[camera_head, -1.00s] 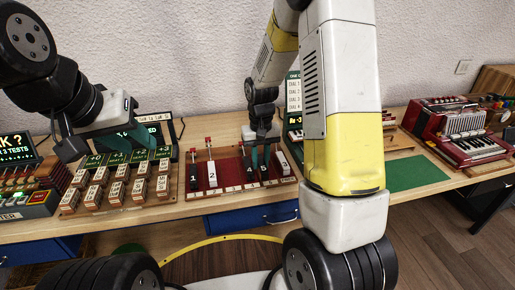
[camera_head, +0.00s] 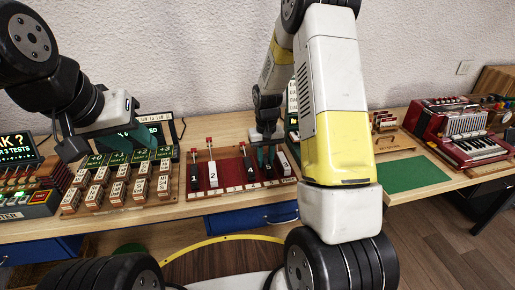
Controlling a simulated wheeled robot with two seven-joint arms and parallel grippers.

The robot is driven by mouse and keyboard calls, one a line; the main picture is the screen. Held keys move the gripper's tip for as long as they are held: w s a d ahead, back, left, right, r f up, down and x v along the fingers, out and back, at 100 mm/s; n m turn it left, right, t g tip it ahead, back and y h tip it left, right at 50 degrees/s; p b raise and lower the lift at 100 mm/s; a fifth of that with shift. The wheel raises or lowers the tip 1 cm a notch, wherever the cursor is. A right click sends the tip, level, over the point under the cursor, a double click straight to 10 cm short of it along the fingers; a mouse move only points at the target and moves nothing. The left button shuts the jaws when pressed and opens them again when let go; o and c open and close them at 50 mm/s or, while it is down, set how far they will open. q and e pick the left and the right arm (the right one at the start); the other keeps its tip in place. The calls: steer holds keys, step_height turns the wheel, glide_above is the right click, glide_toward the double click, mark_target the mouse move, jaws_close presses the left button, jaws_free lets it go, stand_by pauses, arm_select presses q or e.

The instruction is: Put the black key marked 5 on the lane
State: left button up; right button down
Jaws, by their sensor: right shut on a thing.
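The dark red lane (camera_head: 228,172) lies on the bench with upright keys on it. Black key 1 (camera_head: 194,176) and white key 2 (camera_head: 212,174) stand at left, and black key 4 (camera_head: 250,168) stands right of a gap. My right gripper (camera_head: 266,155) points down at the lane's right part, its teal fingers shut on the black key marked 5 (camera_head: 268,171). This key is upright, low at the lane beside key 4; its foot's contact is unclear. A white key (camera_head: 284,163) stands just right. My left gripper (camera_head: 132,137) hangs before a screen; its opening is unclear.
A rack of small labelled blocks (camera_head: 116,188) stands left of the lane. A green mat (camera_head: 415,173) is clear at right, with a red keyboard machine (camera_head: 462,140) beyond. My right arm hides the bench between lane and mat.

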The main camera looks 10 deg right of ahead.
mark_target(265, 159)
steer(key=c, duration=1.2)
jaws_free()
steer(key=shift+f, duration=0.1)
steer(key=shift+c, duration=0.2)
step_height(265, 159, up, 12)
steer(key=s+r+t+y, duration=0.1)
steer(key=s+r+t, duration=0.2)
steer(key=s+r, duration=1)
steer(key=s+a+r+t+y, duration=0.1)
steer(key=s+a+r+t, duration=0.1)
steer(key=s, duration=0.9)
steer(key=shift+s+r+t, duration=0.15)
steer(key=shift+r+t, duration=0.45)
steer(key=shift+r, duration=0.35)
steer(key=shift+a, duration=0.1)
